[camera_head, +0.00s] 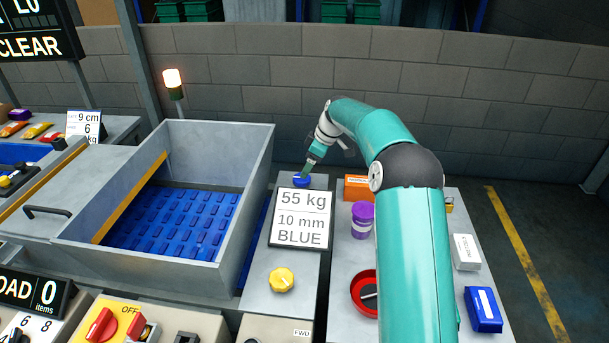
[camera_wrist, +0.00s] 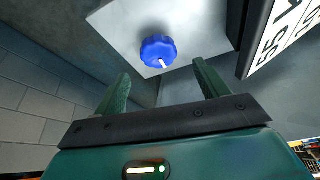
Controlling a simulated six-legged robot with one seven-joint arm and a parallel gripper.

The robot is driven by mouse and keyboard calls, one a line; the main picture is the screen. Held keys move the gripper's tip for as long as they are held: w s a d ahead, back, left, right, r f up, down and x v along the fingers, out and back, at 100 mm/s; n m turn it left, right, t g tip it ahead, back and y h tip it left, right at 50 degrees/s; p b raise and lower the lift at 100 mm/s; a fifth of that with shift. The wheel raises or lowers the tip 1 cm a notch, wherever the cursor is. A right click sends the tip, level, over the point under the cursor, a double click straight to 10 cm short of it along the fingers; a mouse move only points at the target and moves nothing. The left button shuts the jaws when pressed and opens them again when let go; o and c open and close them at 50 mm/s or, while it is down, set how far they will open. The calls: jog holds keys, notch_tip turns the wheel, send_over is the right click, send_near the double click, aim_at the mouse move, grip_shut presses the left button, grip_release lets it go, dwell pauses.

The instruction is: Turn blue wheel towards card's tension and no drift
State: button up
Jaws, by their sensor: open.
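The blue wheel (camera_head: 302,181) sits at the far end of the grey panel, behind the card. In the wrist view the blue wheel (camera_wrist: 158,50) has a scalloped rim and a white pointer mark. The card (camera_head: 300,217) reads 55 kg, 10 mm, BLUE; part of it also shows in the wrist view (camera_wrist: 283,40). My gripper (camera_head: 309,168) is close to the wheel in the head view. In the wrist view my gripper (camera_wrist: 160,78) is open, its two fingers apart, with the wheel ahead between them; contact does not show.
A yellow knob (camera_head: 281,280) is on the same panel nearer the front. A deep grey bin (camera_head: 222,137) with a blue slatted floor stands to the left. A side table at right holds a purple jar (camera_head: 362,219), a red bowl (camera_head: 357,286) and several boxes.

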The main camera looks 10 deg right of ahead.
aim_at(302, 181)
jog(key=x, duration=0.6)
jog(key=shift+w, duration=0.1)
jog(key=c, duration=1)
